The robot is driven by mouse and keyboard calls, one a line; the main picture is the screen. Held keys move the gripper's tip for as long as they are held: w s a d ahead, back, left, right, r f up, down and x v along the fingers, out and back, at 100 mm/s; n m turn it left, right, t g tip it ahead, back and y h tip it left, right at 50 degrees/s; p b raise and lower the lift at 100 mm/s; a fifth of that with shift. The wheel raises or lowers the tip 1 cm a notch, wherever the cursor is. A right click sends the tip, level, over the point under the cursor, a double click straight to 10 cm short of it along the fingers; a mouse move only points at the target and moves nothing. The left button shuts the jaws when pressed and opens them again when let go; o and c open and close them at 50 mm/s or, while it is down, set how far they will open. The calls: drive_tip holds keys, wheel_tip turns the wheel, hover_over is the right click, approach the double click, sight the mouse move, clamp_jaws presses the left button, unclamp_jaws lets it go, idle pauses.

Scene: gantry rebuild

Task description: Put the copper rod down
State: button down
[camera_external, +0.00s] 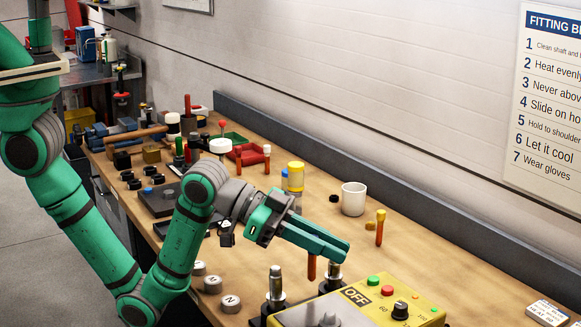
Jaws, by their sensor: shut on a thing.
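My gripper (335,249) reaches right over the bench with its long green fingers closed together. A copper-coloured rod (311,268) shows upright just below the fingers, and they are shut on it. Its upper part is hidden by the fingers. I cannot tell whether its lower end touches the bench. The rod is between two metal posts on dark bases, the left post (275,283) and the right post (334,271), close behind the yellow control box (355,298).
A white mug (353,199) and an orange-and-yellow upright tool (380,228) stand behind the gripper. Yellow-capped containers (295,177) are near the wrist. Round marked weights (230,303) lie front left. Tools crowd the bench's far end. Bare wood (455,262) is free at right.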

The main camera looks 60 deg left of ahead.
drive_tip(key=w+a+f+n+t+y, duration=0.1)
drive_tip(key=w+a+f+n+y, duration=0.2)
drive_tip(key=a, duration=0.5)
drive_tip(key=w+a+f+n+t+y, duration=0.2)
drive_tip(key=w+a+f+n+y, duration=0.1)
drive_tip(key=a, duration=0.6)
drive_tip(key=w+a+f+n+t+y, duration=0.1)
drive_tip(key=w+a+f+n+y, duration=0.2)
drive_tip(key=a, duration=0.6)
drive_tip(key=shift+w+a+n+y, duration=0.1)
drive_tip(key=shift+w+n+y, duration=0.6)
drive_tip(key=shift+w+y, duration=0.7)
drive_tip(key=shift+w+f+t+h, duration=0.15)
drive_tip(key=shift+f, duration=0.3)
drive_tip(key=shift+w+f+t+h, duration=0.15)
drive_tip(key=shift+f, duration=0.3)
drive_tip(key=shift+f, duration=0.15)
drive_tip(key=c, duration=1.7)
unclamp_jaws()
drive_tip(key=shift+o, duration=0.2)
